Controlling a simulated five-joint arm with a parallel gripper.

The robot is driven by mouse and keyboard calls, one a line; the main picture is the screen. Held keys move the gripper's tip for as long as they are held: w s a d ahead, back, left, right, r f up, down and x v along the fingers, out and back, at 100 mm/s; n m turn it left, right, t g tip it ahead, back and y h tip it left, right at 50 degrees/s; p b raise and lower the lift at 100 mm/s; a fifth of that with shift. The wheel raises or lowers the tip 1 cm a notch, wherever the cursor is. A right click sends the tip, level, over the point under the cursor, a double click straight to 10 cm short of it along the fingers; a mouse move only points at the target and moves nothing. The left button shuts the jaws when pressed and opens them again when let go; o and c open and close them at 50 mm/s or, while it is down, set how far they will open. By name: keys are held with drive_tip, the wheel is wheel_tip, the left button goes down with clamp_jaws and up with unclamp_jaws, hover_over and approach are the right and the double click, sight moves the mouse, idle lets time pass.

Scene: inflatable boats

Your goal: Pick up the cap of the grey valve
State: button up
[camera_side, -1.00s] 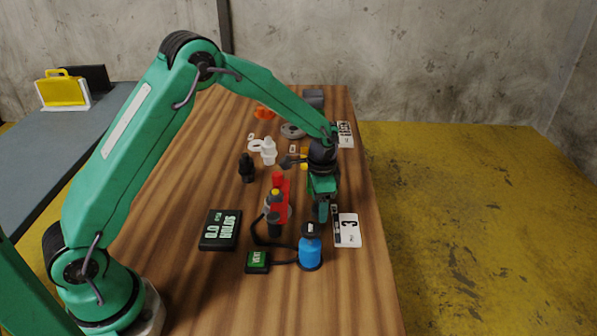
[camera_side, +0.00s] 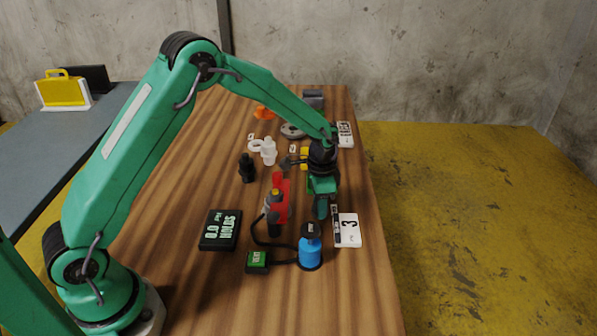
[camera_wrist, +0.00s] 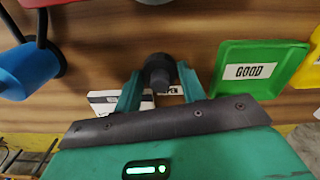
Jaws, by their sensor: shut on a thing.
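My gripper (camera_side: 321,208) is low over the right side of the bench, near the white card with a 3. In the wrist view its two green fingers (camera_wrist: 160,88) are shut on a dark, round cap (camera_wrist: 160,70). The cap sits between the fingertips. A grey rounded part (camera_wrist: 155,2) is cut off at the top edge of the wrist view; I cannot tell if it is the grey valve's body. In the side view the fingers and wrist hide the cap.
A blue cylinder (camera_side: 310,252) with a dark top stands in front of my gripper, beside a green-topped box (camera_side: 257,261). A red tool (camera_side: 280,195) stands to the left. A green tray marked GOOD (camera_wrist: 235,82) lies close by. A white card (camera_side: 348,231) lies at right.

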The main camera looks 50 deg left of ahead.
drive_tip(key=shift+r, duration=5.05)
wheel_tip(320, 180, up, 4)
drive_tip(key=n, duration=0.1)
hover_over(275, 190)
drive_tip(key=shift+d+f, duration=0.1)
drive_tip(key=shift+f, duration=0.05)
drive_tip(key=shift+f, duration=0.1)
drive_tip(key=shift+f, duration=3.1)
drive_tip(key=shift+f, duration=0.2)
